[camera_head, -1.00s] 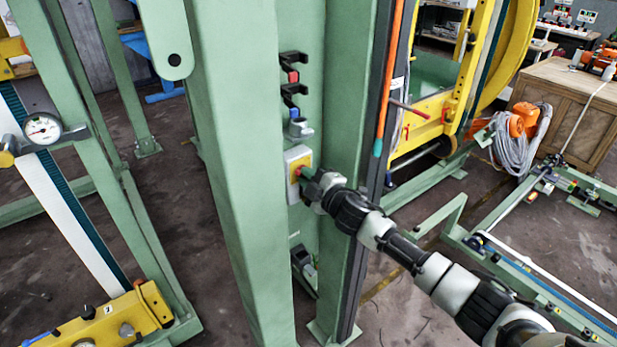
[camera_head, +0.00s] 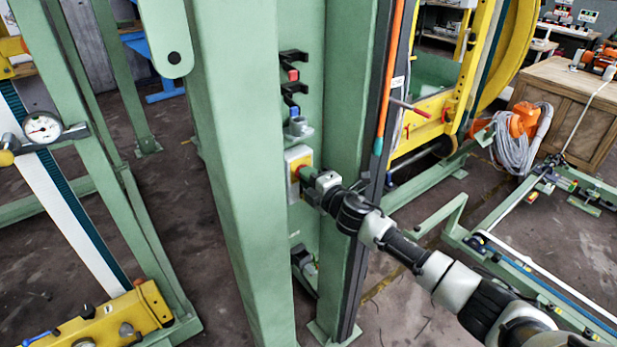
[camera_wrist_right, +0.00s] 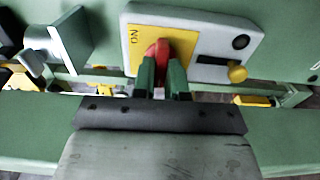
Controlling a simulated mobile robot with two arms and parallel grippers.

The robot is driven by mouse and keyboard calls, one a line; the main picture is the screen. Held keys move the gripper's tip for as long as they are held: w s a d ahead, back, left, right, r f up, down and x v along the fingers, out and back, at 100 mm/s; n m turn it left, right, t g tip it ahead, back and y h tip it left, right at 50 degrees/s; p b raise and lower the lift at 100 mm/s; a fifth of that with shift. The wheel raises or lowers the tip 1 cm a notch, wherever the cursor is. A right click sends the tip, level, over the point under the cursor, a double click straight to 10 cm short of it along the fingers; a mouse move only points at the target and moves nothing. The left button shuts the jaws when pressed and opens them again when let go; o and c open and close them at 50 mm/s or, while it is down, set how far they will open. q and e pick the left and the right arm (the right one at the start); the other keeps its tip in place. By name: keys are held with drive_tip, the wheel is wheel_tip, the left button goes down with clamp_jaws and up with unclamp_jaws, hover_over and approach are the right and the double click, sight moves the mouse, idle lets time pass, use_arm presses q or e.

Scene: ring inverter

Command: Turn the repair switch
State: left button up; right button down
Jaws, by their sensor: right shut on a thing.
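The repair switch is a grey box with a yellow plate (camera_head: 294,164) on the green panel between two green posts in the head view. Its box also shows in the right wrist view (camera_wrist_right: 215,40), with a red knob (camera_wrist_right: 159,50) beside the letters "NO". My right gripper (camera_wrist_right: 163,75) has its green fingers shut on the red knob, one finger on each side. In the head view the right gripper (camera_head: 306,178) reaches the switch from the right, and its fingers partly cover the knob. My left gripper is not in view.
A blue-topped connector (camera_head: 297,126) and black brackets (camera_head: 293,88) sit above the switch. A green post (camera_head: 240,180) stands close on the left, and another post with a dark strip (camera_head: 375,170) on the right. A yellow knob (camera_wrist_right: 237,74) sits beside the red knob.

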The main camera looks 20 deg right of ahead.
drive_tip(key=c, duration=1.2)
unclamp_jaws()
drive_tip(key=shift+o, duration=0.2)
drive_tip(key=b+v, duration=0.1)
drive_tip(key=v, duration=0.9)
drive_tip(key=shift+s+b, duration=0.4)
drive_tip(key=shift+d, duration=0.15)
